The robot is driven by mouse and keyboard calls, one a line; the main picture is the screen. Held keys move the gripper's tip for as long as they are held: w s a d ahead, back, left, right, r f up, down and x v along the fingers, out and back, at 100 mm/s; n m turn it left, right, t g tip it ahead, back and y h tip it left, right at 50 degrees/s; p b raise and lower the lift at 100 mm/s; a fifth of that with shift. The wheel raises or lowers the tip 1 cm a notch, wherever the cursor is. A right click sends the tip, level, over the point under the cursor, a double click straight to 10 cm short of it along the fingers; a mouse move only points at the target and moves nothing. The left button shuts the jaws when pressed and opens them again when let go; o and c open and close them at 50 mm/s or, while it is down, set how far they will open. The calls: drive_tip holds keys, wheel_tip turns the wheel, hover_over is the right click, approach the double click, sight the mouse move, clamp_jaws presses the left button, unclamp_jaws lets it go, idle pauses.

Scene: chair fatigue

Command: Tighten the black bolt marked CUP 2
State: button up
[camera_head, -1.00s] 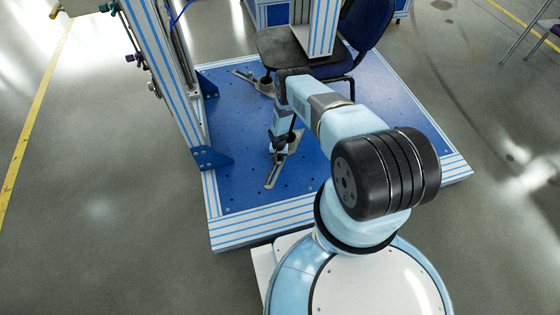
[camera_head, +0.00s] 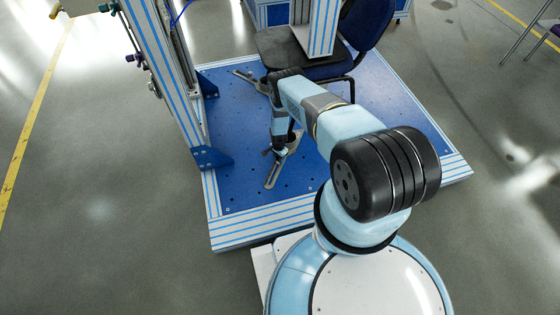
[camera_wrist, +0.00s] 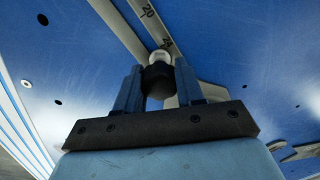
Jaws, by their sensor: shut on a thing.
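The black bolt (camera_wrist: 158,80) shows in the wrist view between the two blue fingers of my gripper (camera_wrist: 160,86). The fingers are shut on its black head from both sides. A pale round metal part (camera_wrist: 160,58) shows just beyond the bolt, over a grey slotted bar with a number scale (camera_wrist: 142,22). No CUP 2 mark can be read. In the head view my gripper (camera_head: 272,151) is low over the blue platform, at the grey bar (camera_head: 272,174); the bolt is too small to make out there.
The blue platform (camera_head: 238,185) has holes and a striped front edge. A striped upright frame (camera_head: 170,75) stands at the left. A second grey bar with a cup (camera_head: 245,77) lies farther back. A dark chair (camera_head: 290,50) stands behind my arm, under a striped post (camera_head: 324,30).

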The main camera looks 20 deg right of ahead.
drive_tip(key=shift+m, duration=0.3)
drive_tip(key=m, duration=0.3)
drive_tip(key=shift+m, duration=0.3)
drive_tip(key=m, duration=0.4)
drive_tip(key=o, duration=1)
drive_tip(key=shift+o, duration=0.2)
